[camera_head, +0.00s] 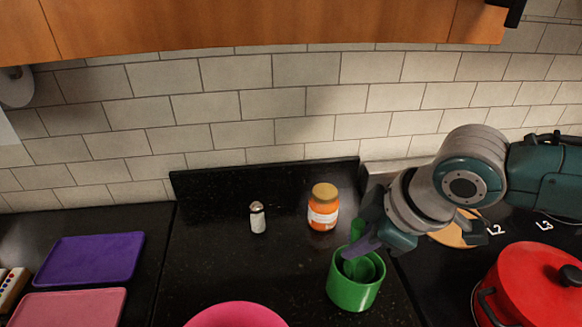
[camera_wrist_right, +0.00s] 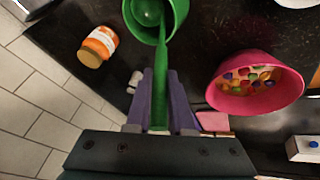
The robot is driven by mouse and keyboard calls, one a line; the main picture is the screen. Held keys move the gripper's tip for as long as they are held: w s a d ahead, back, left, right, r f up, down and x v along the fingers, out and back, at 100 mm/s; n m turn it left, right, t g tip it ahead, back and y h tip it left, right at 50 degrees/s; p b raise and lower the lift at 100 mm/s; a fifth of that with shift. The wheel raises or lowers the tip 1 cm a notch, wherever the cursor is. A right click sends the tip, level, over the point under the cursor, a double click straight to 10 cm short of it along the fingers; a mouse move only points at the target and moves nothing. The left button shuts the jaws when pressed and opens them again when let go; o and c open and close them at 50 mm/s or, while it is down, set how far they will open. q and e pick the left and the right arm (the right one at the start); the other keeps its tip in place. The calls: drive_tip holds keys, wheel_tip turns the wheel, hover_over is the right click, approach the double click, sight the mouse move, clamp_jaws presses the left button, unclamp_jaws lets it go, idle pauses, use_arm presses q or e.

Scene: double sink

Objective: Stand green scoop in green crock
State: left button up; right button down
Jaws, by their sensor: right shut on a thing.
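The green crock (camera_head: 352,294) stands upright on the black counter, left of the stove. The green scoop (camera_head: 357,230) is in my right gripper (camera_head: 362,248), which is shut on its handle just above the crock's mouth. In the right wrist view the scoop's handle (camera_wrist_right: 161,85) runs from between the purple fingers (camera_wrist_right: 160,98) to the crock (camera_wrist_right: 176,14), and its far end lies inside the rim. I cannot tell whether it touches the crock's bottom. My left gripper is not in view.
A jar with orange contents (camera_head: 323,208) and a small shaker (camera_head: 257,217) stand behind the crock. A pink bowl (camera_head: 236,315) holding colored pieces is at front left. A red pot (camera_head: 535,290) is on the stove to the right. Purple (camera_head: 90,258) and pink trays (camera_head: 72,306) lie far left.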

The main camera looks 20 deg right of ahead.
drive_tip(key=c, duration=0.7)
unclamp_jaws()
drive_tip(key=v, duration=1)
drive_tip(key=shift+w, duration=0.1)
